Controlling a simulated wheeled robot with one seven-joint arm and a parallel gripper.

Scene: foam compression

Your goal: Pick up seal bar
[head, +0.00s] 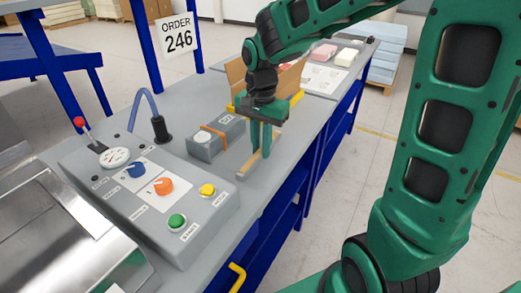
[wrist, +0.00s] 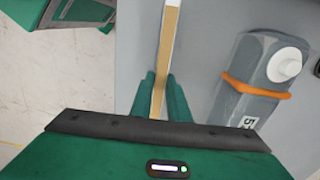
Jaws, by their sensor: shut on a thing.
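The seal bar (head: 249,164) is a thin, long tan bar with a grey side, at the middle of the grey table in the head view. My green gripper (head: 264,150) reaches down over it, with one finger on each side. In the wrist view the bar (wrist: 168,45) runs up from between the green fingers of my gripper (wrist: 160,98), which are shut on it. The bar looks at or close to the table top; I cannot tell whether it touches. Part of the bar is hidden by the fingers.
A grey block with an orange strap (head: 215,138) lies left of the bar; it also shows in the wrist view (wrist: 255,85). A control panel (head: 150,200) with knobs and buttons stands nearer. A brown carton (head: 290,78) is behind the gripper. Clear table lies right of the bar.

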